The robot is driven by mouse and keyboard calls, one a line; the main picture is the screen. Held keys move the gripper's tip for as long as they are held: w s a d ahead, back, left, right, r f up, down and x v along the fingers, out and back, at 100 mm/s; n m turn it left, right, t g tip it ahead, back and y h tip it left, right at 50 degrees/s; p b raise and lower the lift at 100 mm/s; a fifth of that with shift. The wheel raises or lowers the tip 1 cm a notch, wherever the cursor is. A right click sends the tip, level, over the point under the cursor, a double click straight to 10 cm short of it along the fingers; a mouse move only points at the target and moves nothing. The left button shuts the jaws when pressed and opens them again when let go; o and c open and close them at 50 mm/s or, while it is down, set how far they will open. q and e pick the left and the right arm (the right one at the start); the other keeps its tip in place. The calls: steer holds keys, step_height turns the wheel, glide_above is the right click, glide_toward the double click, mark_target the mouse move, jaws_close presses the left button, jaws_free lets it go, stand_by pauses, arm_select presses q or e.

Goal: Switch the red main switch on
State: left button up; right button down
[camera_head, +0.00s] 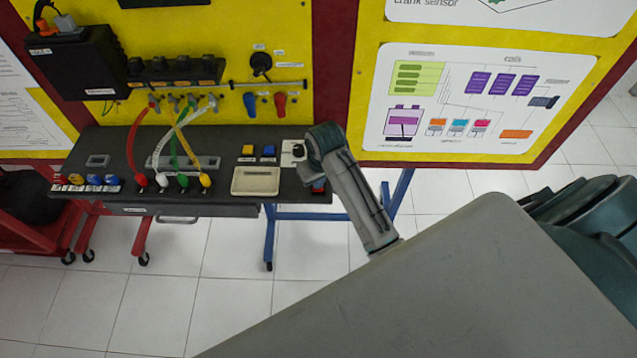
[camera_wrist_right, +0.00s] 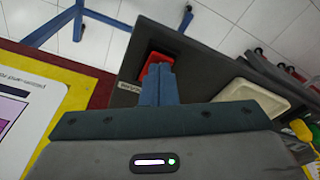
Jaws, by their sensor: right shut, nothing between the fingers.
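The red main switch (camera_wrist_right: 155,62) is a red rocker in a dark frame near the end of the black bench panel. In the right wrist view my right gripper (camera_wrist_right: 159,72) is shut, its two blue-grey fingers pressed together with nothing between them. The fingertips overlap the lower part of the switch in that view; I cannot tell whether they touch it. In the head view only a small red part of the switch (camera_head: 319,187) shows beside my right wrist, which hides the rest. Whether the switch is on or off cannot be told. My left gripper is not in view.
The bench panel (camera_head: 120,150) also carries a cream tray (camera_head: 256,181), yellow and blue buttons (camera_head: 258,150), a black knob on a white plate (camera_head: 293,152) and several coloured cables (camera_head: 180,150). A yellow board (camera_head: 225,30) with a red frame rises behind it. White floor tiles lie in front.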

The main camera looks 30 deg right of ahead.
steer(key=shift+f, duration=0.35)
steer(key=shift+r+p, duration=0.5)
steer(key=shift+r, duration=3.05)
